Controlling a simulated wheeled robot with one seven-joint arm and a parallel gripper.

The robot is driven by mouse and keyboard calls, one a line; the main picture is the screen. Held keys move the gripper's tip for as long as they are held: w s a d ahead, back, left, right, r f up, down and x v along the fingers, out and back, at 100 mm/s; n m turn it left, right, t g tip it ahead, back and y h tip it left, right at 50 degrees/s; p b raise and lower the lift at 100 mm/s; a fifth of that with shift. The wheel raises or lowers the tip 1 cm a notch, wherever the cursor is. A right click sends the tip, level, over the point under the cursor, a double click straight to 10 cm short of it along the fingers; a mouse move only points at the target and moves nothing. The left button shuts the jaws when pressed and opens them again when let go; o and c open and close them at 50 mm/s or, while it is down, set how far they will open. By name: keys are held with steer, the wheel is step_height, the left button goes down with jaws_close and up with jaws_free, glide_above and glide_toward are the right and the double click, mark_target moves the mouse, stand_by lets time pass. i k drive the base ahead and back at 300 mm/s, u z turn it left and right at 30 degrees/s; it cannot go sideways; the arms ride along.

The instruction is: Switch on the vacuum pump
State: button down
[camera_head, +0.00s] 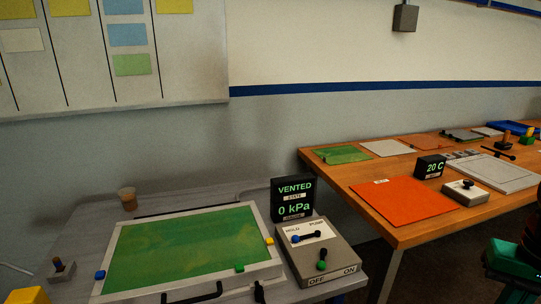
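The pump control box (338,251) stands on the grey table, right of a framed green panel. Its top plate carries the words HOLD and PUMP and a dark lever (306,237) with a blue end, lying roughly sideways. Near its front edge, a small green-knobbed switch (321,265) stands above the OFF and ON labels, nearer OFF. A black display (292,199) behind the box reads VENTED and 0 kPa.
The framed green panel (266,267) has a black handle in front and coloured knobs at its edges. A cup (127,198) stands behind it. An orange workbench (404,231) at right bears sheets and a 20 C display (430,167). A dark green and black object (513,260) fills the lower right edge.

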mark_target(321, 265)
steer(key=k, duration=1.35)
steer(key=u, duration=0.5)
steer(key=i, duration=1.7)
steer(key=z, duration=0.05)
